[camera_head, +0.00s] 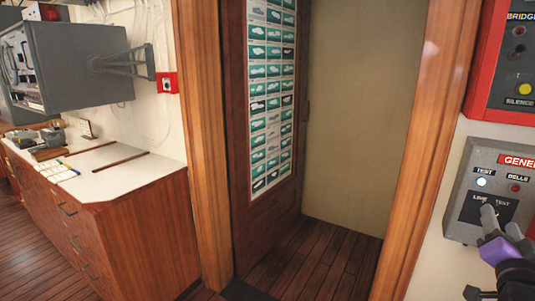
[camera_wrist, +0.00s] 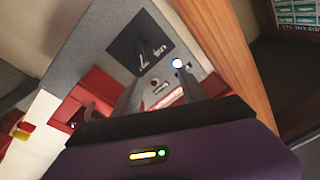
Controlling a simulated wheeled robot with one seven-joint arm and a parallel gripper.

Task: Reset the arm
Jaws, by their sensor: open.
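My gripper (camera_head: 502,220) is at the right edge of the head view, in front of the lower part of a grey alarm box on the wall. In the wrist view my gripper (camera_wrist: 155,100) shows two dark fingers spread apart, with nothing held between them. The grey alarm box (camera_head: 462,222) has a lit white test button, a red bells lamp and a black line-test plate with a switch. The box also shows in the wrist view (camera_wrist: 110,45), with the switch beyond the fingers. I cannot tell whether a finger touches the box.
A red panel (camera_head: 497,105) with a yellow button is above the box. A wooden door frame (camera_head: 435,140) stands left of it, around an open doorway. A wooden cabinet (camera_head: 145,235) with a white top and a grey wall-mounted unit (camera_head: 85,70) are at the left.

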